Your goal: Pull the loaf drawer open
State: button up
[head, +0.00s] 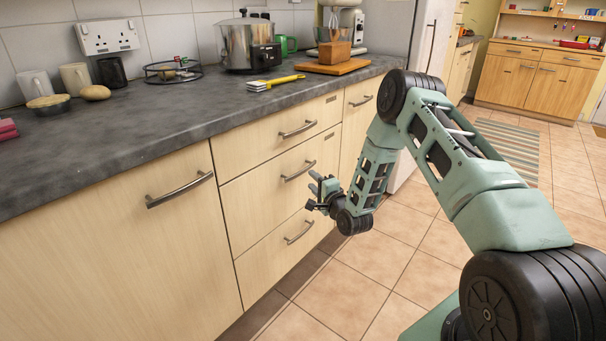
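A stack of three pale wood drawers stands under the counter, all closed. The top drawer (262,155) has a bar handle (298,129) and a small plate near its upper right corner. The middle drawer (250,205) has a handle (299,171), and the bottom drawer (268,265) has another (300,232). I cannot read which one is the loaf drawer. My gripper (314,190) is in front of the stack's right side, just below and right of the middle handle and above the bottom one. Its fingers are too small to judge their opening, and I see no handle between them.
A cupboard door (120,250) with a handle is left of the stack, and another unit (355,130) is right of it. The grey counter (190,110) holds mugs, a pot (245,45) and a wooden board (335,67). The tiled floor (345,300) before the drawers is clear.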

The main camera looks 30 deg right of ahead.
aim_at(303, 172)
jog(key=w, duration=0.7)
jog(key=shift+w+d+b, duration=0.1)
jog(key=shift+w+b, duration=0.2)
jog(key=shift+b, duration=0.05)
grip_shut()
